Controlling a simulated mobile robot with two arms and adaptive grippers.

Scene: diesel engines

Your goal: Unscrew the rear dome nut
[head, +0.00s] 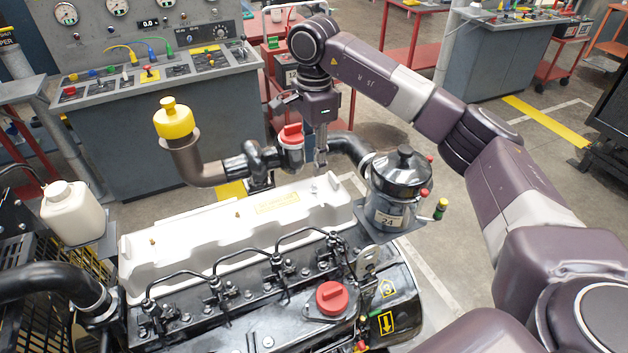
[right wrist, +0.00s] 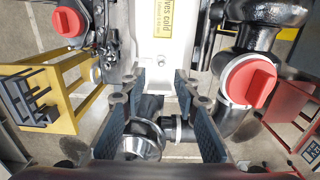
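The white rocker cover (head: 240,235) lies along the top of the engine. A small brass-coloured dome nut (head: 237,214) shows on it near the middle, and a similar one (head: 152,243) nearer its left end. A small silvery fitting (head: 314,188) shows near its right end. Which of these is the rear dome nut I cannot tell for sure. My right gripper (head: 321,160) points down over the cover's far right end. In the right wrist view its fingers (right wrist: 159,85) are apart and empty, with the cover's end (right wrist: 155,45) beyond them. My left gripper is not in view.
A red-capped part (head: 291,135) and a black pipe stand close beside my right gripper. A black-lidded canister (head: 398,180) is to its right. A yellow-capped filler (head: 174,120) rises behind the cover. A grey control console (head: 165,130) stands behind the engine.

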